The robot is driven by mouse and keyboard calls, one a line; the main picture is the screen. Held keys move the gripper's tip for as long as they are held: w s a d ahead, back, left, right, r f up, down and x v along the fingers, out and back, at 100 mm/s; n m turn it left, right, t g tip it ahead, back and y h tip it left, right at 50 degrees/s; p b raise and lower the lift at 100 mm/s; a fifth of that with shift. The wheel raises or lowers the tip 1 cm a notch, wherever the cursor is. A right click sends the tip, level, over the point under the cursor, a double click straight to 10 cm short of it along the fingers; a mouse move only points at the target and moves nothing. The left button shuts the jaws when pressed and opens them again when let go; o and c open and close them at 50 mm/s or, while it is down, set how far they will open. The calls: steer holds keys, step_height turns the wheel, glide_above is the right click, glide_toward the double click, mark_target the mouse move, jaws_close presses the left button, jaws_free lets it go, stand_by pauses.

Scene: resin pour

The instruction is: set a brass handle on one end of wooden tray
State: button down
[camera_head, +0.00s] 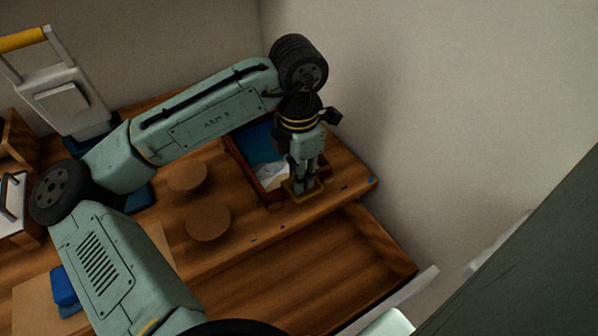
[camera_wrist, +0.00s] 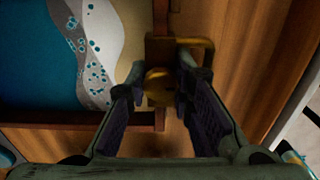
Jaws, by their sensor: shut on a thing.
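The wooden tray (camera_wrist: 62,117) lies on the workbench and holds a blue, white and sand-coloured resin surface (camera_wrist: 62,50). In the head view the tray (camera_head: 236,160) is partly hidden behind my arm and gripper. My gripper (camera_head: 303,188) points down at the tray's right end. In the wrist view my gripper (camera_wrist: 162,92) is shut on a brass handle (camera_wrist: 192,43). The handle is at the tray's end wall; I cannot tell whether it touches the wall. The brass handle also shows low between the fingers in the head view (camera_head: 291,188).
Two round cork-coloured discs, one nearer (camera_head: 208,222) and one farther (camera_head: 187,178), lie left of the tray on the workbench (camera_head: 262,222). An open drawer (camera_head: 300,268) juts out in front. A grey device with a yellow bar (camera_head: 70,98) stands at the back left. A wall is close behind.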

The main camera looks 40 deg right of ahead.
steer(key=shift+f, duration=0.1)
steer(key=c, duration=1.3)
jaws_free()
steer(key=shift+c, duration=0.2)
step_height(320, 180, up, 6)
steer(key=p, duration=0.5)
steer(key=shift+r, duration=1.05)
